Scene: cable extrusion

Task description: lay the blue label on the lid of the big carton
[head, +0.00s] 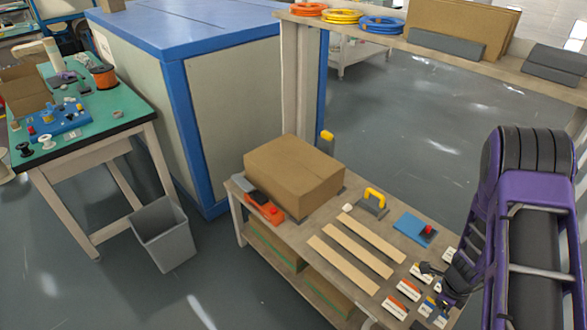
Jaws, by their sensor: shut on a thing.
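The big carton (293,172) is a closed brown box on the left part of the packing table, and its lid is bare. The blue label (427,307) is a small white card with a blue band near the table's right front. My gripper (438,296) is low over the labels at that end, shut on what looks like the blue label; its fingertips are small and dark, and the contact is partly hidden. The carton is well to the left of my gripper.
Orange labels (409,289) and yellow ones lie around my gripper. Tan strips (343,264), a yellow-handled tool (373,201) and a blue pad (414,228) lie between it and the carton. An orange tape dispenser (264,207) stands beside the carton. A shelf (380,39) runs behind.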

